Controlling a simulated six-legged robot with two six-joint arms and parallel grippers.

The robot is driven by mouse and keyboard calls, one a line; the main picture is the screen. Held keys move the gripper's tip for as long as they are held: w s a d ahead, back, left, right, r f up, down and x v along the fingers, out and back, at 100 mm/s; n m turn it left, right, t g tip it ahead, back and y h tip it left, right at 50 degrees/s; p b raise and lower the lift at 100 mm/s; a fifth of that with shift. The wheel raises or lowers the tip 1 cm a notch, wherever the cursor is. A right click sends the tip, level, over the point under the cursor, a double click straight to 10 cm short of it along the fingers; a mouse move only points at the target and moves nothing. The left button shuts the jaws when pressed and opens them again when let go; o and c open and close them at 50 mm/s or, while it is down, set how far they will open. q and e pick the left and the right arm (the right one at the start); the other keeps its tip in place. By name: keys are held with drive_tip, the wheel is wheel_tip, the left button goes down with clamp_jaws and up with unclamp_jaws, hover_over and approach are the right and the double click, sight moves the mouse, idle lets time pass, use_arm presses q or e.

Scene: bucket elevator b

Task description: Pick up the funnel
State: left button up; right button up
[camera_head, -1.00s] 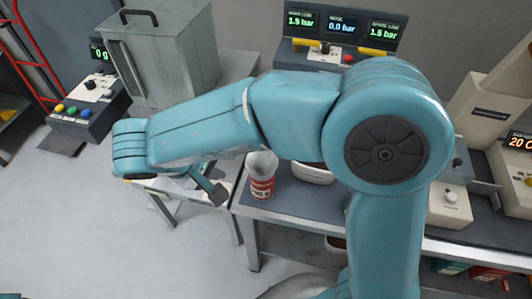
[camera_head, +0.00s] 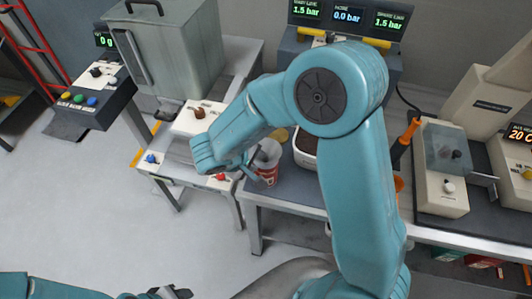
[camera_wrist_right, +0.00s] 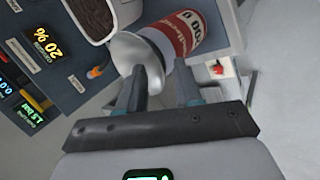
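The pale grey funnel (camera_head: 267,152) sits at the mouth of a red and white can (camera_head: 268,176) at the left end of the bench. In the right wrist view the funnel (camera_wrist_right: 143,52) lies beside the can's top, and part of it reaches between my fingertips. My right gripper (camera_wrist_right: 161,76) is open around that part, with its left finger very near or touching the funnel. In the head view my right gripper (camera_head: 250,165) is partly hidden by its own arm. My left gripper (camera_head: 170,293) shows only at the bottom edge, too cropped to read.
A bowl with dark contents (camera_head: 306,150) stands right of the can. An orange-handled tool (camera_head: 404,140) and a beige scale-like device (camera_head: 440,170) are further right. A metal hopper (camera_head: 165,55) stands behind, above a low table with buttons (camera_head: 185,165).

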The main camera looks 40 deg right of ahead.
drive_tip(key=shift+a, duration=0.1)
clamp_jaws()
wheel_tip(320, 180, up, 29)
drive_tip(key=p, duration=0.4)
drive_tip(key=shift+f, duration=0.2)
idle(0.9)
